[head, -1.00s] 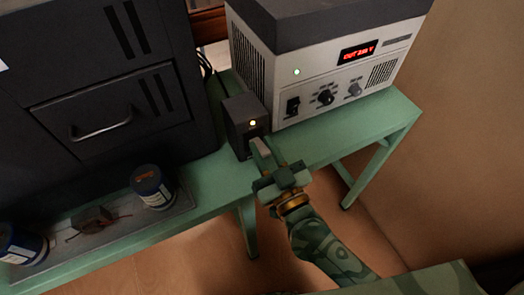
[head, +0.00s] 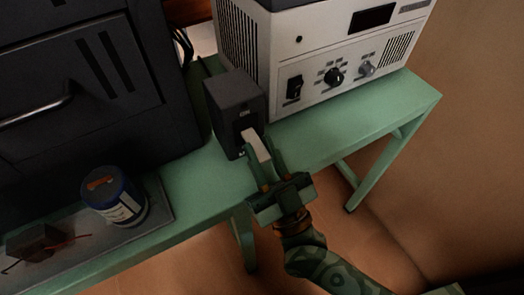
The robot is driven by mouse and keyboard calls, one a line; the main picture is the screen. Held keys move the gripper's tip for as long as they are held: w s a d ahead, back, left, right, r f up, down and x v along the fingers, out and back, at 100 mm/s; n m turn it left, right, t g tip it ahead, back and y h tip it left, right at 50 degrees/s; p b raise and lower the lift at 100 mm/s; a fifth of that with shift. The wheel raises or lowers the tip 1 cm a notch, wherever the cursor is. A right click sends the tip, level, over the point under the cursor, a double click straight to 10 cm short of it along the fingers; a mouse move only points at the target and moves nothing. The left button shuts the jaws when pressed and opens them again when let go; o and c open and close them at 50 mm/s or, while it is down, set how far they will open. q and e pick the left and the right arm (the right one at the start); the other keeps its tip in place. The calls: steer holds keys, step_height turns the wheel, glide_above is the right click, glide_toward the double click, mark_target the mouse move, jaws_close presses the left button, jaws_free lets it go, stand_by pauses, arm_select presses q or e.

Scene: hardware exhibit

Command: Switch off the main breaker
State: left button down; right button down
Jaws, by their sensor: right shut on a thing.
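The main breaker is a small dark box (head: 228,96) on the green bench, left of the white power supply. Its pale grey lever (head: 256,145) sticks out of the front slot and slants downward. My right gripper (head: 264,160) is in front of the box, shut on the lever, with one finger on each side of it. No indicator light glows on the breaker box. My left gripper is not in view.
The power supply (head: 318,62) has a dark display (head: 372,17) and an unlit lamp. A dark cabinet (head: 90,75) stands to the left. A blue can (head: 114,195) stands on a grey tray (head: 160,212). The green bench (head: 330,125) is clear at right.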

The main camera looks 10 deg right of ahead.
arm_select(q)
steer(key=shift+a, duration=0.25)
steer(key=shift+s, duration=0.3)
arm_select(e)
steer(key=c, duration=1.2)
jaws_free()
steer(key=shift+c, duration=0.2)
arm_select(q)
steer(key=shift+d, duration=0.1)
arm_select(e)
steer(key=shift+f, duration=0.1)
steer(key=shift+s+d+f, duration=0.1)
steer(key=shift+s+f, duration=0.1)
steer(key=shift+s, duration=0.1)
arm_select(q)
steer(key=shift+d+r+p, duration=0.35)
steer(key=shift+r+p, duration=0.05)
steer(key=shift+p, duration=0.1)
arm_select(e)
steer(key=v, duration=1.5)
steer(key=shift+s, duration=0.3)
steer(key=shift+d, duration=0.15)
